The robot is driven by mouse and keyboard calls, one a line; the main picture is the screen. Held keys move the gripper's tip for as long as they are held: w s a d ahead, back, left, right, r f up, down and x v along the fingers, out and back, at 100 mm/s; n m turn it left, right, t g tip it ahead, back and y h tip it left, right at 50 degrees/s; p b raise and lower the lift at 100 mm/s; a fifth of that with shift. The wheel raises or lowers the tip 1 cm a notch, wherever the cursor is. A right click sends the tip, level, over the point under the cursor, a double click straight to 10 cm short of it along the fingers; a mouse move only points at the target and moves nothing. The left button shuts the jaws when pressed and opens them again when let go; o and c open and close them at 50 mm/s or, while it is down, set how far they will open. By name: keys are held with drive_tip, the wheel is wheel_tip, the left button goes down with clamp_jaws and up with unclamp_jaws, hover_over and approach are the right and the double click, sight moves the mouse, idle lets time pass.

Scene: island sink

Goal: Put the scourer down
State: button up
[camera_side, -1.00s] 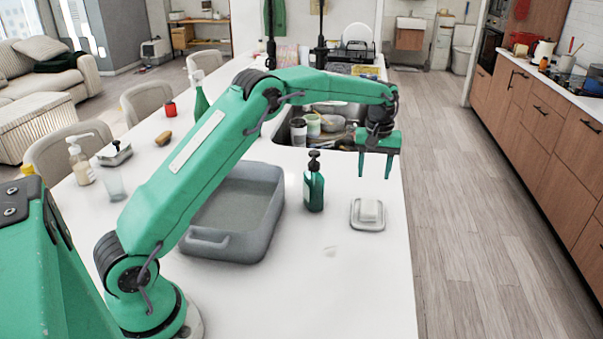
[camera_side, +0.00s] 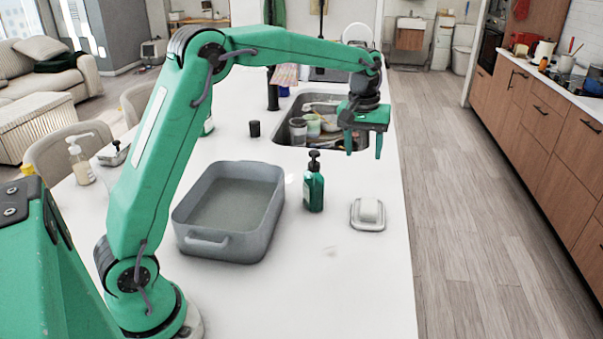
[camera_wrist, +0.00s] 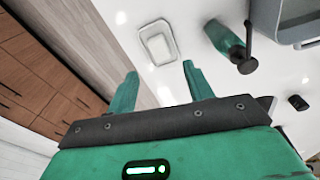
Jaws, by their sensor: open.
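My gripper (camera_side: 363,150) is open and empty, held above the counter near the right end of the sink. Its two fingers also show apart in the wrist view (camera_wrist: 160,72). A pale block (camera_side: 370,211) lies in a small whitish dish (camera_side: 367,228) on the counter, nearer the camera than my gripper and apart from it. The dish (camera_wrist: 143,36) shows beyond my fingertips in the wrist view. I cannot tell whether the pale block is the scourer, and no other scourer shows clearly now.
A green pump bottle (camera_side: 314,190) stands left of the dish. A grey basin (camera_side: 218,249) sits further left. The sink (camera_side: 283,133) holds cups and dishes. The counter around the dish is clear; its right edge is close by.

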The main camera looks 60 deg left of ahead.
drive_tip(key=s+d+r+m+t, duration=0.15)
drive_tip(key=s+r, duration=0.25)
drive_tip(key=s, duration=0.4)
drive_tip(key=s+d+r+m+t, duration=0.1)
drive_tip(key=s+r+m, duration=0.15)
drive_tip(key=s, duration=0.65)
drive_tip(key=s+f+m+t, duration=0.2)
drive_tip(key=s+f+m, duration=0.1)
drive_tip(key=s, duration=1.1)
drive_tip(key=shift+d+f, duration=0.3)
drive_tip(key=shift+d, duration=0.15)
drive_tip(key=shift+r, duration=0.1)
drive_tip(key=shift+c, duration=0.3)
